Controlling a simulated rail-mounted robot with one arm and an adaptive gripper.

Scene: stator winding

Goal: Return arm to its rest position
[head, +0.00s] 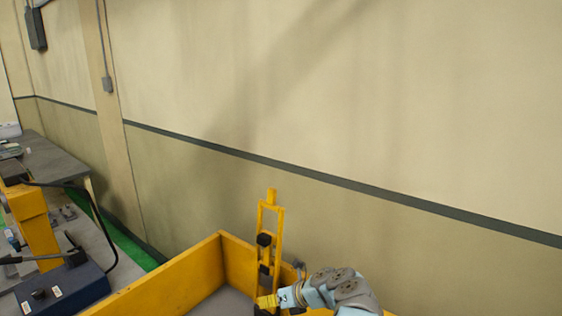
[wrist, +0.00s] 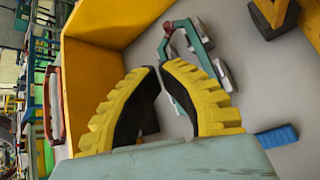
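My arm (head: 340,288) shows at the bottom of the head view, reaching left over the yellow-walled bin. My gripper (wrist: 161,67) has two yellow ribbed fingers with black inner pads. In the wrist view the fingertips lean close together with a narrow gap and nothing held between them. Its yellow end also shows in the head view (head: 268,301), at the foot of a yellow upright frame (head: 270,230). The frame partly overlaps it in the picture, and I cannot tell whether they touch.
The bin's yellow wall (head: 165,282) stands left of my gripper. In the wrist view, a green clamp-like tool (wrist: 188,62) and a blue block (wrist: 276,137) lie on the grey floor. A dark blue box (head: 65,290) stands further left. A plain wall rises behind.

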